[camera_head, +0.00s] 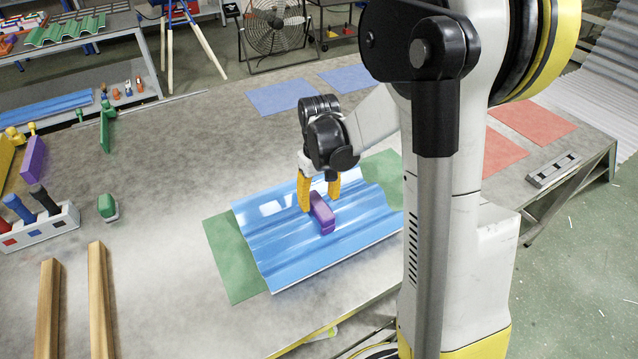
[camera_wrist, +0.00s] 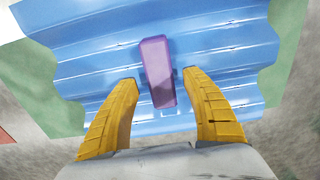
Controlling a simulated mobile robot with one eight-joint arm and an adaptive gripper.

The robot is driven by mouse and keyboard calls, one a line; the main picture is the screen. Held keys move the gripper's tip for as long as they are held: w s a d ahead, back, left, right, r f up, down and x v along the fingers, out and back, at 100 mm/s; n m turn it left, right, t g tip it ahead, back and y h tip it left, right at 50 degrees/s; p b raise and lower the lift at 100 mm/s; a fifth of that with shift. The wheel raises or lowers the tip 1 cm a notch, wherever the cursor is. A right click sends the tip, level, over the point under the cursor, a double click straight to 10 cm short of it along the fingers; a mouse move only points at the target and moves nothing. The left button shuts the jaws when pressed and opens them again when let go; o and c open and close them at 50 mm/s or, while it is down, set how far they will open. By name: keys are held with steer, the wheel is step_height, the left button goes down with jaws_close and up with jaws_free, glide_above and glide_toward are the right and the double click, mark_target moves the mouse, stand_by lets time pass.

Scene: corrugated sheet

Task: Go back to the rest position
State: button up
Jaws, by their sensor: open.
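My gripper (camera_head: 319,190) has two yellow fingers and hangs low over the blue corrugated sheet (camera_head: 280,250). The fingers are spread wide and hold nothing. A purple block (camera_head: 322,213) lies on the sheet just in front of the fingers. In the wrist view the purple block (camera_wrist: 158,72) shows beyond and between the open fingertips (camera_wrist: 163,90), apart from both. The sheet also fills much of the wrist view (camera_wrist: 80,70). It lies on a green mat (camera_head: 230,262), whose corners stick out. Part of the sheet's right side is hidden behind my arm.
On the grey table, a tool holder (camera_head: 40,228), a green-handled item (camera_head: 108,207) and two wooden bars (camera_head: 101,300) stand at left. Blue mats (camera_head: 283,97) lie at the back, red mats (camera_head: 530,125) and a level (camera_head: 553,170) at right. A fan (camera_head: 273,28) stands behind.

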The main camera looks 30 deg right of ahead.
step_height(320, 180, up, 10)
steer(key=s+a+r+t, duration=0.2)
steer(key=s+a+t, duration=0.1)
steer(key=s+a, duration=0.2)
steer(key=s+a+r+t, duration=0.3)
steer(key=s+a+t, duration=0.1)
steer(key=s, duration=0.5)
steer(key=shift+a+r, duration=0.2)
steer(key=shift+a, duration=0.35)
